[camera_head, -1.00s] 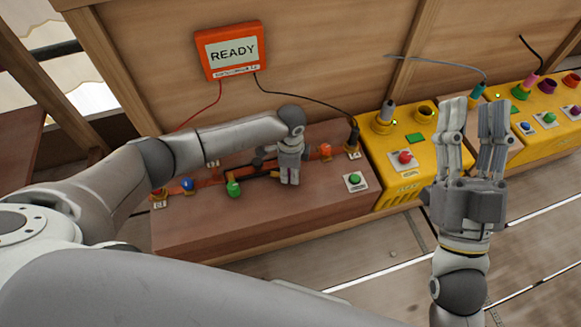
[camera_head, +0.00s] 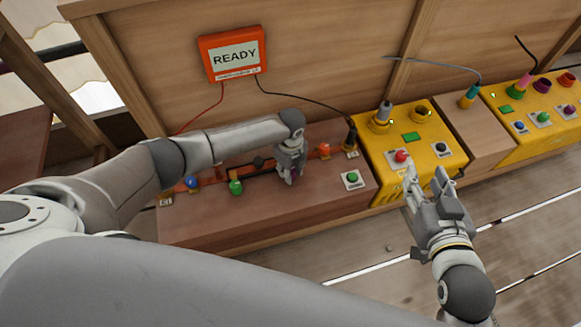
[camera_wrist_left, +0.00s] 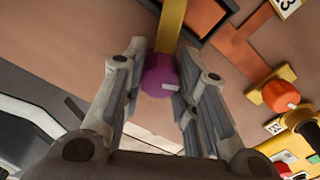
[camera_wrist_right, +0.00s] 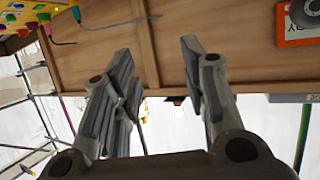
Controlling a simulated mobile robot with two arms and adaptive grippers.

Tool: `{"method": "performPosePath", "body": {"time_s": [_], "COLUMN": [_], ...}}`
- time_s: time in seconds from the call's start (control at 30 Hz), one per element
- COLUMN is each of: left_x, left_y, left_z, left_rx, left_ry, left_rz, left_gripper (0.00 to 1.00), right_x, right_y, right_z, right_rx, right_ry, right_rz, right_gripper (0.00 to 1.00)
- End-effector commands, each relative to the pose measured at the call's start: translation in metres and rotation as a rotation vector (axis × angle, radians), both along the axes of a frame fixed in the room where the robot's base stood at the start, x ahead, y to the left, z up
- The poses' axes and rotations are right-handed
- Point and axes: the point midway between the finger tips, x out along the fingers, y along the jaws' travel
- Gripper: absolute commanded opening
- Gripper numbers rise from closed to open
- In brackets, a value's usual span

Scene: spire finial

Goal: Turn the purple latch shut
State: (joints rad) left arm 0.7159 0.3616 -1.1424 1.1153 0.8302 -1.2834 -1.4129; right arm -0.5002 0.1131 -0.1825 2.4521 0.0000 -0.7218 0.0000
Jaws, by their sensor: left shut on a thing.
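My left gripper (camera_head: 289,178) reaches down onto the brown console (camera_head: 225,226) and is shut on the purple latch. In the left wrist view the round purple latch knob (camera_wrist_left: 160,82) sits between the two fingers, with a light mark on it and a yellow bar (camera_wrist_left: 171,25) running from it. In the head view the fingers hide most of the knob. My right gripper (camera_head: 434,178) is open and empty in front of the yellow box; in the right wrist view its fingers (camera_wrist_right: 160,70) stand apart with nothing between them.
Blue (camera_head: 191,182), green (camera_head: 236,187) and orange (camera_head: 324,150) knobs stand on the console, with a green button (camera_head: 352,177) at its right. An orange-framed screen (camera_head: 233,54) reads READY. A yellow box (camera_head: 380,160) with a red button (camera_head: 401,156) stands right of the console.

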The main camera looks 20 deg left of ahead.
Motion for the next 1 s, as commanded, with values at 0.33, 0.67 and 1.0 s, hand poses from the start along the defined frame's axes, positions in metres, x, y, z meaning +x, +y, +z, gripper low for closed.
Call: {"method": "performPosePath", "body": {"time_s": [0.33, 0.67, 1.0], "left_x": [-0.001, -0.001, -0.001], "left_y": [-0.001, -0.001, -0.001], "left_z": [0.0, 0.0, 0.0], "left_rx": [-0.001, -0.002, -0.002], "left_ry": [0.002, 0.002, 0.002], "left_rz": [-0.282, -0.429, -0.464], "left_gripper": [0.04, 0.04, 0.04], "right_x": [-0.01, -0.013, -0.013], "right_y": [-0.005, -0.006, -0.006], "right_z": [-0.017, -0.021, -0.022], "right_rx": [-0.024, -0.029, -0.029], "right_ry": [0.1, 0.121, 0.127], "right_rz": [-0.007, -0.008, -0.009], "right_gripper": [0.4, 0.4, 0.4]}}
